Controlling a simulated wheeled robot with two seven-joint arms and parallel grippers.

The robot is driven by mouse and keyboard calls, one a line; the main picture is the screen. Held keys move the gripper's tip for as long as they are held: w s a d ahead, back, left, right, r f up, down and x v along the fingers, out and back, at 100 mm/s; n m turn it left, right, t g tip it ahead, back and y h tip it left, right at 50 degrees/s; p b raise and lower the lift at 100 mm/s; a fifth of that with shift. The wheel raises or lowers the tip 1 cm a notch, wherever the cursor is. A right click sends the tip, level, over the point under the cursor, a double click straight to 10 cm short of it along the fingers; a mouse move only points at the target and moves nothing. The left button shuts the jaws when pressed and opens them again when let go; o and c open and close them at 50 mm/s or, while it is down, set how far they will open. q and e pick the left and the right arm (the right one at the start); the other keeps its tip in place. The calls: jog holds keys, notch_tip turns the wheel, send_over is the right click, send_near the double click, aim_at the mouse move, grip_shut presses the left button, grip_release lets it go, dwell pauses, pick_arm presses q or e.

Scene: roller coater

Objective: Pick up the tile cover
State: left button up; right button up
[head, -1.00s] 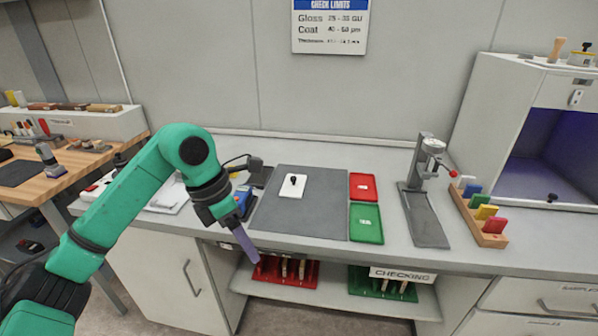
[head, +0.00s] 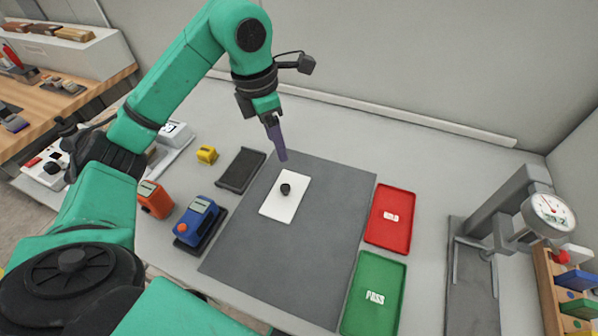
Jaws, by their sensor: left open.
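The tile cover looks to be the white rectangular plate (head: 279,206) with a black knob (head: 286,189) on top. It lies flat on the dark grey mat (head: 325,190), towards its left side. My left gripper (head: 282,155) points down above the far left part of the mat, just beyond the plate and apart from it. It is open and holds nothing; its fingers are seen edge-on. Whatever is under the plate is hidden. My right gripper does not show.
A red tray (head: 390,212) and a green PASS tray (head: 372,297) lie right of the mat. A dial gauge stand (head: 505,220) stands further right. Left of the mat are a blue meter (head: 198,222), an orange device (head: 155,199), a dark empty cradle (head: 241,169) and a small yellow block (head: 207,154).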

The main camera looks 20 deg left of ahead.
pick_arm(q)
jog(key=p, duration=0.1)
send_over(285, 187)
jog(key=s, duration=0.1)
notch_tip(285, 187, down, 7)
jog(key=f+p, duration=0.1)
jog(key=f, duration=0.1)
jog(key=f+p, duration=0.1)
jog(key=f, duration=0.1)
jog(key=f+p, duration=0.1)
jog(key=f, duration=0.1)
jog(key=shift+w+a+f, duration=0.1)
jog(key=shift+w+f, duration=0.1)
jog(key=shift+w, duration=0.2)
jog(key=shift+f, duration=0.15)
grip_shut()
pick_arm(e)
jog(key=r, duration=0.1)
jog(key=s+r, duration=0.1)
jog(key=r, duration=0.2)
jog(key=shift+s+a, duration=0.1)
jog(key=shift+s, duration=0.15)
